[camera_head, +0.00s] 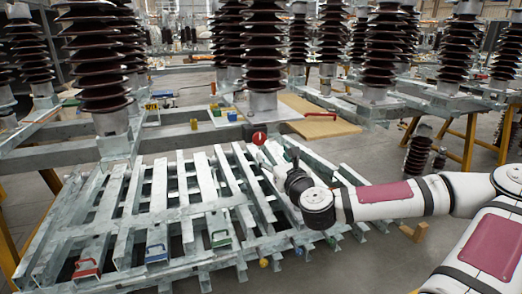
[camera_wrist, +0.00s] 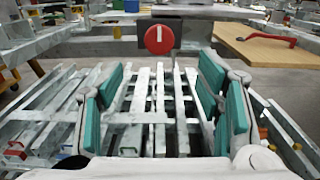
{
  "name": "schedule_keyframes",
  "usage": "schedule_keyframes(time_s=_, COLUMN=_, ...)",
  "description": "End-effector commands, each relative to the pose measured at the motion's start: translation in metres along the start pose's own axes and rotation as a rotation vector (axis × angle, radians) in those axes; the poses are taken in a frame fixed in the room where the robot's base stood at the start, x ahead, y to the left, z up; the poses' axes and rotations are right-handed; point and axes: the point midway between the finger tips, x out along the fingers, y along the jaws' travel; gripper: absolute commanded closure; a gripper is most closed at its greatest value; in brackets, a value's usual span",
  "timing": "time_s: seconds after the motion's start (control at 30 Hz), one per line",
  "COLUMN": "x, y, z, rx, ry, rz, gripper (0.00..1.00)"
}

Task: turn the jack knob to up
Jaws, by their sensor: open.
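The jack knob (camera_head: 259,138) is a round red disc with a white line, on the grey steel beam beyond the slatted frame. In the wrist view the knob (camera_wrist: 159,39) faces me at the top centre, and its white line stands about upright. My gripper (camera_wrist: 165,78) is open, with teal pads spread wide and nothing between them. The knob shows beyond and between the fingertips, apart from them. In the head view my gripper (camera_head: 277,155) is just in front of and right of the knob, partly hidden by my wrist.
A slatted galvanised frame (camera_head: 130,215) lies below, with red (camera_head: 86,268), blue (camera_head: 156,253) and green (camera_head: 221,238) handles at its front. Tall brown insulators (camera_head: 98,60) stand behind. A red lever (camera_head: 320,114) lies on a wooden board at the right. The space before the knob looks clear.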

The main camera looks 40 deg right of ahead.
Motion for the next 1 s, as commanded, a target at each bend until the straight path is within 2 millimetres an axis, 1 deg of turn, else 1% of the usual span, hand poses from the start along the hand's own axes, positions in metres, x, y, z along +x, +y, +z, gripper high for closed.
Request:
schedule_keyframes(time_s=0.03, x=0.003, y=0.001, z=-0.003, rx=-0.002, ry=-0.001, rz=0.001, gripper=0.4)
schedule_keyframes(time_s=0.1, x=0.02, y=0.001, z=-0.002, rx=-0.002, ry=0.0, rz=0.002, gripper=0.4)
schedule_keyframes(time_s=0.3, x=0.059, y=0.001, z=-0.001, rx=-0.001, ry=-0.001, rz=0.001, gripper=0.4)
schedule_keyframes(time_s=0.5, x=0.091, y=0.001, z=-0.001, rx=0.0, ry=-0.001, rz=0.002, gripper=0.4)
schedule_keyframes(time_s=0.7, x=0.108, y=0.001, z=-0.001, rx=0.001, ry=0.0, rz=0.002, gripper=0.4)
schedule_keyframes(time_s=1.0, x=0.11, y=0.001, z=0.0, rx=0.001, ry=0.001, rz=0.002, gripper=0.4)
